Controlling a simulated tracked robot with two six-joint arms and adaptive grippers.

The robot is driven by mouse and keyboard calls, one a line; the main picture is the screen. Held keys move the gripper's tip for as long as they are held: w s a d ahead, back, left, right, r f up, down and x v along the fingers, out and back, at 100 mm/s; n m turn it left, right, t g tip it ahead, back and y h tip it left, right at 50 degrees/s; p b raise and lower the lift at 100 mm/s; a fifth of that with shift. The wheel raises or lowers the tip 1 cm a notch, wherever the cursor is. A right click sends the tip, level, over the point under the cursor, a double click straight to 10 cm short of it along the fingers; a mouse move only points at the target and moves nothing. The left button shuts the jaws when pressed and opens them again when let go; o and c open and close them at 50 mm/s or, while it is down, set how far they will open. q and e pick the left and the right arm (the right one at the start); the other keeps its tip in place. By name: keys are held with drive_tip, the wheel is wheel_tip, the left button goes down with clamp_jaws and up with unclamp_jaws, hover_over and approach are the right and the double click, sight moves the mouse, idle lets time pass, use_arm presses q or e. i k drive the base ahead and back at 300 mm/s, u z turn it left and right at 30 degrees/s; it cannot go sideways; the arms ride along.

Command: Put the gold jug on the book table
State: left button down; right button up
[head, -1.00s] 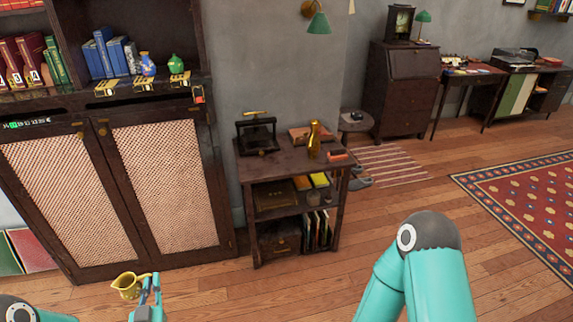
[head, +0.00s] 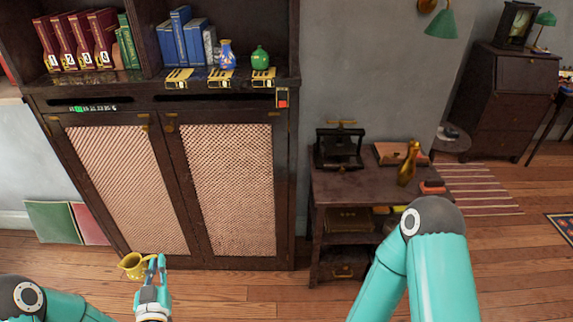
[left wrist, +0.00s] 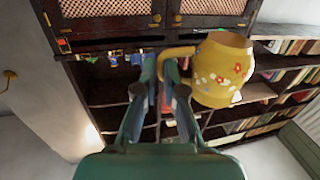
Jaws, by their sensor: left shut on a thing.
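The gold jug (head: 133,265) is a small yellow jug with painted flowers, seen at the lower left of the head view, in front of the cabinet. It also shows large in the left wrist view (left wrist: 222,72). My left gripper (head: 156,264) is shut on its handle, with the jug's body to the left of the fingers in the head view. The book table (head: 365,187) is a dark wooden stand with books on its shelves, to the right of the cabinet. My right arm's elbow hides part of its lower right. My right gripper is out of view.
A black press-like device (head: 340,148), a brown box (head: 390,153), a gold bottle (head: 409,164) and a small red item (head: 432,187) stand on the book table. Its front left top is bare. The tall cabinet (head: 228,190) stands left of it. Wooden floor lies in front.

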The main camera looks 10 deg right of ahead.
sight(374, 188)
drive_tip(key=z, duration=0.25)
drive_tip(key=i, duration=0.9)
drive_tip(key=z, duration=0.8)
